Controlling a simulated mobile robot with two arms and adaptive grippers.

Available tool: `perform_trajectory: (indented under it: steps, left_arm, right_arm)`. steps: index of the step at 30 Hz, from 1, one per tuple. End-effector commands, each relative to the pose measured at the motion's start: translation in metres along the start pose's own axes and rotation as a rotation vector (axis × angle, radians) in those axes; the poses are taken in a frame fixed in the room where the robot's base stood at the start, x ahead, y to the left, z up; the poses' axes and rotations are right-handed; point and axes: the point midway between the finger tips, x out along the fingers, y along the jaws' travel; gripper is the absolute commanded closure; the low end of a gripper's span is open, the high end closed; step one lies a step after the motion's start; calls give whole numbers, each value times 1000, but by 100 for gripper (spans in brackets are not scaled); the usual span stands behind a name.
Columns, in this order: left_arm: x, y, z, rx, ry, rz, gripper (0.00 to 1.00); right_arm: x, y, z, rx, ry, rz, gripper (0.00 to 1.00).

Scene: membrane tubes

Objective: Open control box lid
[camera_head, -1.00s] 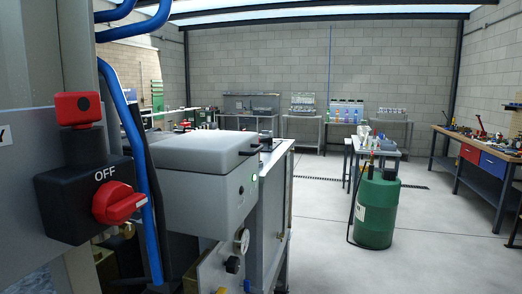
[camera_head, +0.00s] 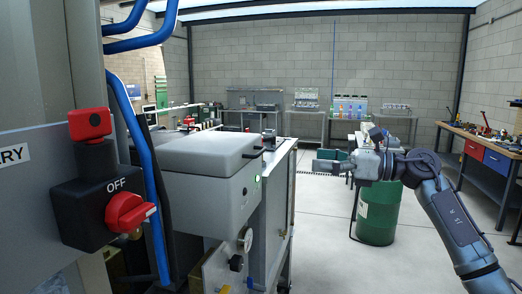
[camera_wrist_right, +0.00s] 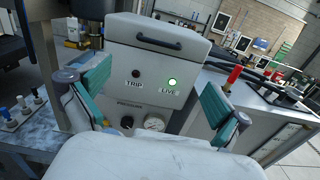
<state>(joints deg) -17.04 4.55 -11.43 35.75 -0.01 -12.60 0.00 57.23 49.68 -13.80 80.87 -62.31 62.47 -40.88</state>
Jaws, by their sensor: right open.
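The control box (camera_head: 205,198) is a light grey box with a closed lid (camera_head: 207,152) and a dark handle at the lid's right front. In the right wrist view the lid (camera_wrist_right: 156,34) is down, with a black bar handle (camera_wrist_right: 159,32) on its front. The box front (camera_wrist_right: 150,72) below carries a TRIP lamp and a lit LIVE lamp. My right gripper (camera_head: 335,160) is to the right of the box and apart from it. Its teal-padded fingers (camera_wrist_right: 152,96) are spread in the right wrist view, with nothing between them. My left gripper does not show.
A black switch with a red OFF knob (camera_head: 128,211) and blue pipes (camera_head: 140,160) stand close at the left. A pressure gauge (camera_wrist_right: 155,124) sits below the box front. A green drum (camera_head: 377,215) stands right of the box, and a workbench (camera_head: 478,150) is farther right. Floor between is clear.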

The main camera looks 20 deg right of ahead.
Motion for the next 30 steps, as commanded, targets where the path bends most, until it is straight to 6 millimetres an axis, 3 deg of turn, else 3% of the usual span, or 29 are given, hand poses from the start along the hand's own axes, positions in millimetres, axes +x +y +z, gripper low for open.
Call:
perform_trajectory:
  steps: [5, 21, 30]
  left_arm:
    - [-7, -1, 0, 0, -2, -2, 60]
    - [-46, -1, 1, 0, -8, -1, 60]
    - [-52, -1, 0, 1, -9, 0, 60]
  right_arm:
    - [10, 5, 9, -50, 24, 2, 0]
    - [115, 5, 8, -42, 19, 2, 0]
    - [134, 4, 5, -44, 20, -1, 0]
